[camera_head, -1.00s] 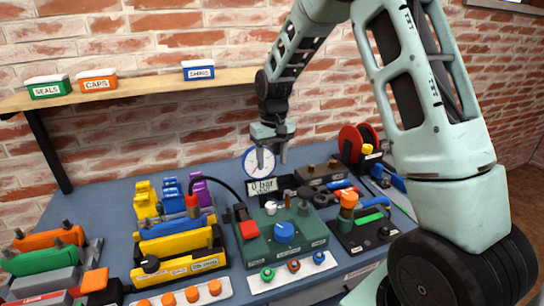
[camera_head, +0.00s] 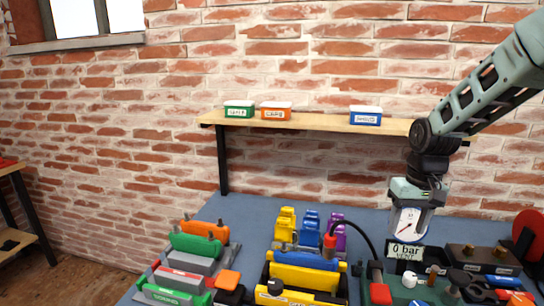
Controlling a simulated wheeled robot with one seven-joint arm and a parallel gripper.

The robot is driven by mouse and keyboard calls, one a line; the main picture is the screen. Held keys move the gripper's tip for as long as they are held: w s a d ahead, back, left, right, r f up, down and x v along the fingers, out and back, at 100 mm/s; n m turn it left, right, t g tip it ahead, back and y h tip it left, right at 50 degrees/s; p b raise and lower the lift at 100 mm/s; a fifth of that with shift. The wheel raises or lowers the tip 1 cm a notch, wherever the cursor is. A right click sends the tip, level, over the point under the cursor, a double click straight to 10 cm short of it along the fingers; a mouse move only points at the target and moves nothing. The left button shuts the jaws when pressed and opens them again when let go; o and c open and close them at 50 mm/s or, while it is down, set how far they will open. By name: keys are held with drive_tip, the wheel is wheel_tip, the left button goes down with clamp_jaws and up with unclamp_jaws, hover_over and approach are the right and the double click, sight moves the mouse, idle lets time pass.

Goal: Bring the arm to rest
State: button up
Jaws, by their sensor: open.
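My arm (camera_head: 490,90) reaches in from the upper right edge, mostly out of frame, and bends down at a dark wrist. My gripper (camera_head: 413,214) hangs below it with its fingers pointing down, open, and nothing shows held in it. In the picture it overlaps the white round dial gauge (camera_head: 408,225) at the back of the bench. I cannot tell how far apart they are in depth.
A wooden shelf (camera_head: 330,122) with green, orange and blue boxes runs along the brick wall behind the gripper. The blue bench (camera_head: 245,215) carries coloured blocks, a "0 bar VENT" display (camera_head: 405,252) and a black hose. Floor shows at left.

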drive_tip(key=s+a+r+n, duration=0.2)
drive_tip(key=s+a+n, duration=0.1)
drive_tip(key=s+a, duration=0.65)
drive_tip(key=s+a+n, duration=0.2)
drive_tip(key=s+a, duration=0.3)
drive_tip(key=s, duration=0.4)
drive_tip(key=s+a+n, duration=0.3)
drive_tip(key=s+a, duration=0.1)
drive_tip(key=s, duration=0.5)
drive_tip(key=shift+s+a, duration=0.35)
drive_tip(key=shift+s, duration=0.05)
